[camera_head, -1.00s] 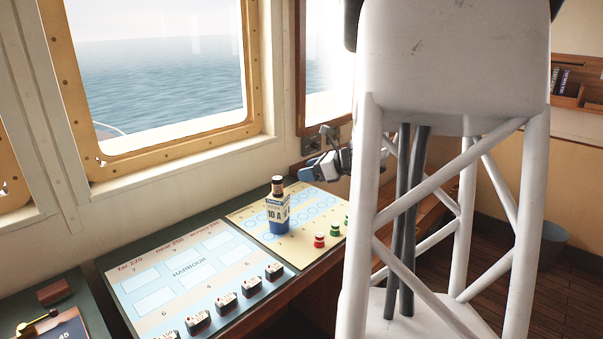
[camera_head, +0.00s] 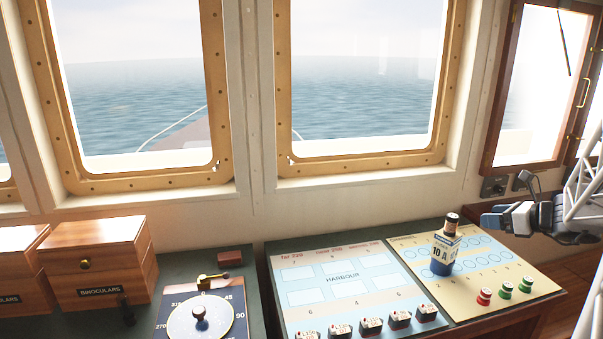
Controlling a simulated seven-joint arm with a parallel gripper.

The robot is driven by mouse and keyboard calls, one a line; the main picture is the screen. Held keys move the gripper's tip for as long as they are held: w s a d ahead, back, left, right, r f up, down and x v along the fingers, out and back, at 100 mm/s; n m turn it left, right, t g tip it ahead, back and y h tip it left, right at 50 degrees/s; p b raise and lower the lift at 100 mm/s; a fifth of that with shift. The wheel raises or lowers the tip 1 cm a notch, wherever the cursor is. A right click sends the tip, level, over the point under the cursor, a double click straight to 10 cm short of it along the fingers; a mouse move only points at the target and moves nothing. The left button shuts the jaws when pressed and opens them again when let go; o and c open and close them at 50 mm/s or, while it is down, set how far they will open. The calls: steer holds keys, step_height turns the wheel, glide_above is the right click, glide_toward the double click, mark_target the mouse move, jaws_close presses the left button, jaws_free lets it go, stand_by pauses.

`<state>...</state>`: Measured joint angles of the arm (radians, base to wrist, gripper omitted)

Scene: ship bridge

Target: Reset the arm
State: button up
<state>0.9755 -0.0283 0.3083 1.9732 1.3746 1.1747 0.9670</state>
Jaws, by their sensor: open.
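My gripper (camera_head: 492,220) is at the right of the head view, at the end of my white lattice arm. Its blue-grey fingertips point left, above the right end of the yellow board. It is open and nothing shows between its fingers.
Red and green pegs (camera_head: 505,290) stand on the yellow board. The HARBOUR board (camera_head: 343,294) carries several small black blocks (camera_head: 371,326). A dial (camera_head: 200,318), a brass lever (camera_head: 212,279) and wooden binoculars boxes (camera_head: 100,263) stand to the left. An open window frame (camera_head: 498,85) is behind my arm.

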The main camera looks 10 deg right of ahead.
steer(key=s+a+n+g, duration=0.1)
steer(key=a+n+g, duration=0.25)
steer(key=a, duration=0.55)
steer(key=s+a+n+g+y, duration=0.15)
steer(key=a+n, duration=0.35)
steer(key=a, duration=0.5)
steer(key=s+a+n+g+h, duration=0.1)
steer(key=a+n+g, duration=0.25)
steer(key=a, duration=0.55)
steer(key=s+a+f+n+g+h, duration=0.1)
steer(key=s+a+n+h, duration=0.4)
steer(key=s+a+n, duration=1.3)
steer(key=shift+s+a+n+h, duration=0.15)
steer(key=shift+a+n+h, duration=0.25)
steer(key=shift+n, duration=0.2)
